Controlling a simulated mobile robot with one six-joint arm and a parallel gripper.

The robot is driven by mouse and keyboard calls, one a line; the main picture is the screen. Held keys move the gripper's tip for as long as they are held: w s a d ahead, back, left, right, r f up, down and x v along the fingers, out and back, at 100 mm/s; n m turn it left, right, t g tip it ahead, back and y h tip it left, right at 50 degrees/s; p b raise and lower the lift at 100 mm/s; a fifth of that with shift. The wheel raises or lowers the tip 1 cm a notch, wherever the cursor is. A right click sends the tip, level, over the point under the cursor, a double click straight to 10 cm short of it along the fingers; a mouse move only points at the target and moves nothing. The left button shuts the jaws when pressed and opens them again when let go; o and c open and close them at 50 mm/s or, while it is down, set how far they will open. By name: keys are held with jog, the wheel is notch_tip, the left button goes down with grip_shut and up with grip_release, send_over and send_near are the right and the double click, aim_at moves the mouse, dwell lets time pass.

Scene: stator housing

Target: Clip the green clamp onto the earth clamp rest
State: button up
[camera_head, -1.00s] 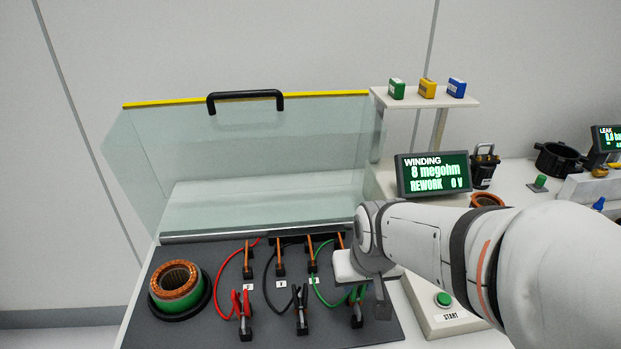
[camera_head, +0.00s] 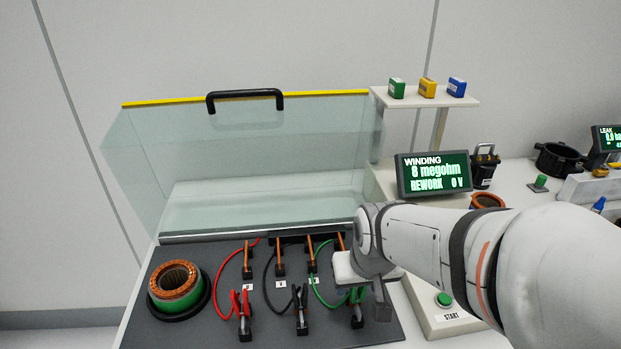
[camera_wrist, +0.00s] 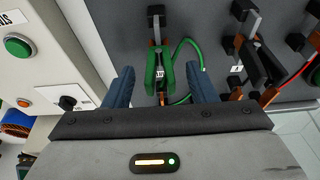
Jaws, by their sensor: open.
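The green clamp (camera_wrist: 160,72) is in the wrist view, between and slightly beyond my gripper's two blue fingers, with its green cable leading off to the right. Its tip end meets a black post with a metal bar (camera_wrist: 156,22), which looks like the earth clamp rest. In the head view the green clamp (camera_head: 357,296) is at the right end of the clamp row, partly hidden by my arm. My gripper (camera_wrist: 163,86) is open, one finger on each side of the clamp. Small gaps show between fingers and clamp. How firmly the clamp bites the rest cannot be told.
A red clamp (camera_head: 240,304) and a black clamp (camera_head: 301,300) sit on rests to the left. A wound stator (camera_head: 176,285) stands at the mat's left. The glass cover (camera_head: 260,150) is raised. A start button (camera_head: 443,299) is right of the mat.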

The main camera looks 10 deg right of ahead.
jog(key=shift+o, duration=0.3)
jog(key=shift+r, duration=0.2)
jog(key=shift+p+v, duration=1.7)
jog(key=shift+v, duration=0.2)
jog(key=shift+s+r, duration=0.1)
jog(key=shift+r, duration=0.1)
jog(key=p+v, duration=0.6)
jog(key=v, duration=0.5)
jog(key=shift+s+d, duration=0.25)
jog(key=shift+s, duration=0.15)
